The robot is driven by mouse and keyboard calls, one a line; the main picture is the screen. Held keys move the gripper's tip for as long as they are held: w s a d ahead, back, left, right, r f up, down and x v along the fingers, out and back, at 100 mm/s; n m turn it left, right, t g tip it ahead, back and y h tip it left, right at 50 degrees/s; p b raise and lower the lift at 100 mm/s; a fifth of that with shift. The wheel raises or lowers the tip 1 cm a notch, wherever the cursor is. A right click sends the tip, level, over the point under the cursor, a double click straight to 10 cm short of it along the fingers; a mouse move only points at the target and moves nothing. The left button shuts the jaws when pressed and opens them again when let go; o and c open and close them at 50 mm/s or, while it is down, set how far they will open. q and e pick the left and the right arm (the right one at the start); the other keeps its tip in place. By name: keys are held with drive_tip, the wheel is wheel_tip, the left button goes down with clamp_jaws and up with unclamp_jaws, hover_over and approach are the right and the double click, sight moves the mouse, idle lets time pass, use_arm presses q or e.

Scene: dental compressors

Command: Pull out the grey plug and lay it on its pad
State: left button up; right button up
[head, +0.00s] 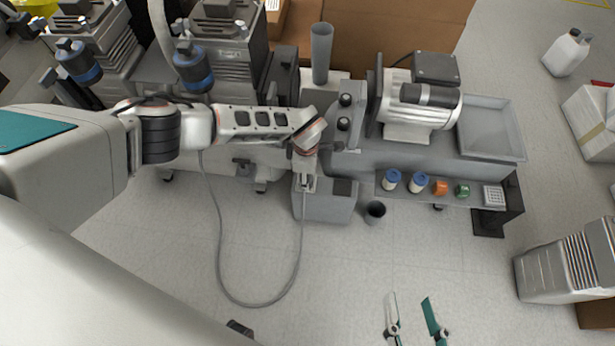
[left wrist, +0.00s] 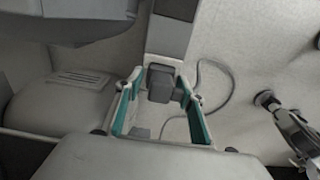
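The grey plug (left wrist: 160,83) shows in the left wrist view at the near end of a grey box, between my left gripper's fingertips (left wrist: 160,78). Narrow gaps seem to show beside it, and I cannot tell whether either finger touches it. In the head view my left gripper (head: 305,182) points down at the left end of the grey box (head: 322,208) and largely hides the plug. A dark pad (head: 344,187) lies bare on the box's right part; it also shows in the left wrist view (left wrist: 178,8). My right gripper (head: 411,318) is open and empty above the floor.
A grey cable (head: 222,270) loops over the floor from the plug. A dark cup (head: 375,211) stands right of the box. Blue, orange and green caps line a shelf (head: 400,188) below the motor unit (head: 420,95). The floor in front is mostly clear.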

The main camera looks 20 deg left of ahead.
use_arm(q)
clamp_jaws()
drive_tip(key=shift+r, duration=0.1)
drive_tip(key=shift+r, duration=0.1)
use_arm(e)
drive_tip(key=shift+r, duration=0.15)
use_arm(q)
drive_tip(key=shift+w+r, duration=0.1)
drive_tip(key=shift+r, duration=0.25)
drive_tip(key=shift+r+p, duration=1.55)
drive_tip(key=shift+r, duration=1)
use_arm(e)
wheel_tip(320, 180, up, 6)
drive_tip(key=w+t, duration=0.1)
drive_tip(key=w, duration=0.1)
drive_tip(key=shift+w, duration=0.2)
